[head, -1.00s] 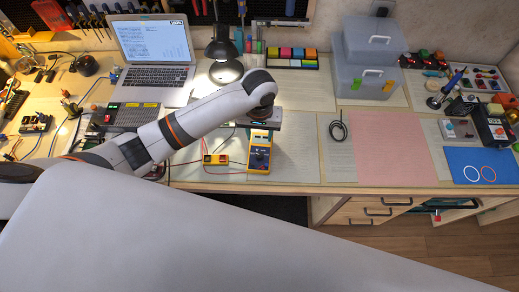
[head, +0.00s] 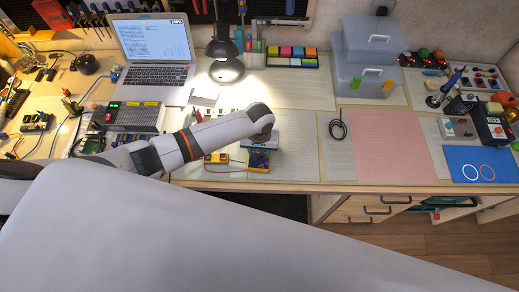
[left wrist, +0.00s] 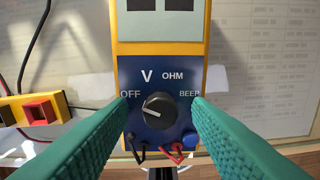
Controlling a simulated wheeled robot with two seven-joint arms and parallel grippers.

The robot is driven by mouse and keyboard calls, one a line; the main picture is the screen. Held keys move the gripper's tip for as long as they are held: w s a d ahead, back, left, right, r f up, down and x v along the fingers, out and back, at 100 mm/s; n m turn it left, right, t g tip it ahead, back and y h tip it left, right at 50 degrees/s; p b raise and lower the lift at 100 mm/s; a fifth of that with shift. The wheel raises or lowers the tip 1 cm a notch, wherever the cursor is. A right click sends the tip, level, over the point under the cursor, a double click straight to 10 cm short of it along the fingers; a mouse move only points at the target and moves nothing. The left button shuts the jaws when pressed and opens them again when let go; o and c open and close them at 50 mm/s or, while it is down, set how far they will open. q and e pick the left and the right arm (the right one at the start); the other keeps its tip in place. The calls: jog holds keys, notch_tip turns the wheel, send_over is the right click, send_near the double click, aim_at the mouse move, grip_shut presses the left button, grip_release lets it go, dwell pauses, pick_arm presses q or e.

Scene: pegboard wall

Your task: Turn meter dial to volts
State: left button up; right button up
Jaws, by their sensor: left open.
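The yellow and blue meter (head: 258,163) lies near the bench's front edge, partly hidden under my left arm. In the left wrist view, the meter's blue face (left wrist: 133,66) reads OFF, V, OHM and BEEP around a black round dial (left wrist: 159,111). The dial's white mark points left and slightly up, towards OFF. My left gripper (left wrist: 159,104) is open, with one green finger on each side of the dial. Both fingers are apart from the knob. In the head view the left gripper (head: 262,149) is above the meter. My right gripper is not in view.
A small yellow unit with a red socket (left wrist: 40,112) lies left of the meter, with leads between them. A laptop (head: 155,55) and desk lamp (head: 225,65) stand behind. The pink mat (head: 390,145) to the right is clear.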

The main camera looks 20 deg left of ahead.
pick_arm(q)
grip_shut()
jog(key=shift+r, duration=0.1)
jog(key=m+p, duration=0.2)
jog(key=m, duration=0.1)
jog(key=shift+m, duration=0.3)
jog(key=m+p, duration=0.1)
jog(key=m, duration=0.4)
dwell(0.5)
